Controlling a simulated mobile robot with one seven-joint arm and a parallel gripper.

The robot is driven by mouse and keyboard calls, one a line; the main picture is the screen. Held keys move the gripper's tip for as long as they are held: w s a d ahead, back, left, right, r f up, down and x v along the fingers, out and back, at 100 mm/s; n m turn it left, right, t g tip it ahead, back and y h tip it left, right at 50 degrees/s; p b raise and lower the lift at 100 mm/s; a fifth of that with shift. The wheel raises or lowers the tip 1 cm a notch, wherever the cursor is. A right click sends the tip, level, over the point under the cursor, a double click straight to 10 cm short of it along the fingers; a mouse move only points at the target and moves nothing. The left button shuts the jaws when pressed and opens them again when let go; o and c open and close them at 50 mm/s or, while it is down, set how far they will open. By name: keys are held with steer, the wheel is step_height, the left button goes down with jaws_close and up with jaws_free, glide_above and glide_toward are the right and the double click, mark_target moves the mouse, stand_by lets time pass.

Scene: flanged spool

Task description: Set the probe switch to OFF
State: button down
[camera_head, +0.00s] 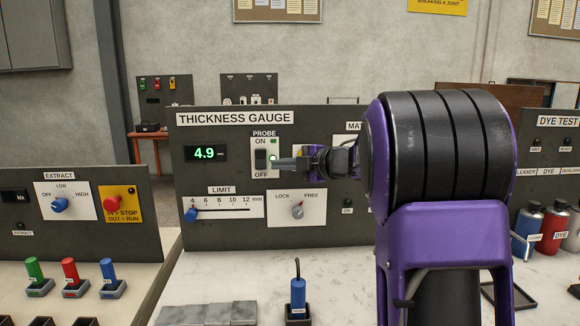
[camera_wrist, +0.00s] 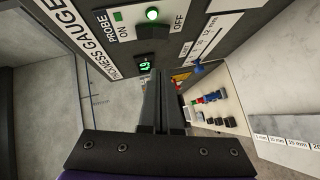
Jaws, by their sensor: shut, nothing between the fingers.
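The thickness gauge panel (camera_head: 340,118) stands upright ahead of me. Its probe switch (camera_head: 260,158) is a black rocker on a white plate, with ON above and OFF below. I cannot tell which way the rocker is tilted.
The display (camera_head: 205,153) is lit and reads 4.9. Below are the limit slider (camera_head: 191,215) and the LOCK/FREE knob (camera_head: 297,211). A blue-handled probe (camera_head: 298,292) stands on the bench. The extract panel (camera_head: 80,180) is at left, the dye test panel (camera_head: 540,160) at right.

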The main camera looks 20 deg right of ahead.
mark_target(259, 167)
steer(key=w, duration=0.2)
steer(key=w+a+f, duration=0.1)
steer(key=w, duration=0.2)
steer(key=w+f, duration=0.1)
steer(key=w, duration=0.1)
steer(key=shift+w+a+f, duration=0.15)
steer(key=shift+w+a, duration=0.1)
steer(key=shift+a, duration=0.15)
steer(key=shift+w+p, duration=0.25)
steer(key=shift+p, duration=0.15)
steer(key=shift+f, duration=0.2)
